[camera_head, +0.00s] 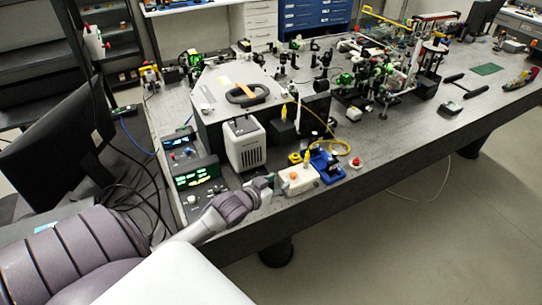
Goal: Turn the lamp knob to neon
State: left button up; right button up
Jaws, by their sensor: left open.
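My left arm comes in from the lower left, and its left gripper (269,182) is over the front edge of the bench. The gripper is open and looks small and dark; its fingers are hard to make out. I cannot tell which knob is the lamp knob, and no neon label can be read. A black unit with a green display (197,176) stands left of the gripper, with a pale knob (191,200) near it. My right gripper is not in view.
A white vented box (245,146) stands behind the gripper. A blue holder (328,168) and a yellow cable (341,143) are to its right. A large grey housing (215,113) is farther back. The bench's front right (420,130) is mostly clear. A black monitor (55,145) is at left.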

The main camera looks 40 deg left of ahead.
pick_arm(q)
jog(key=shift+v, duration=1.65)
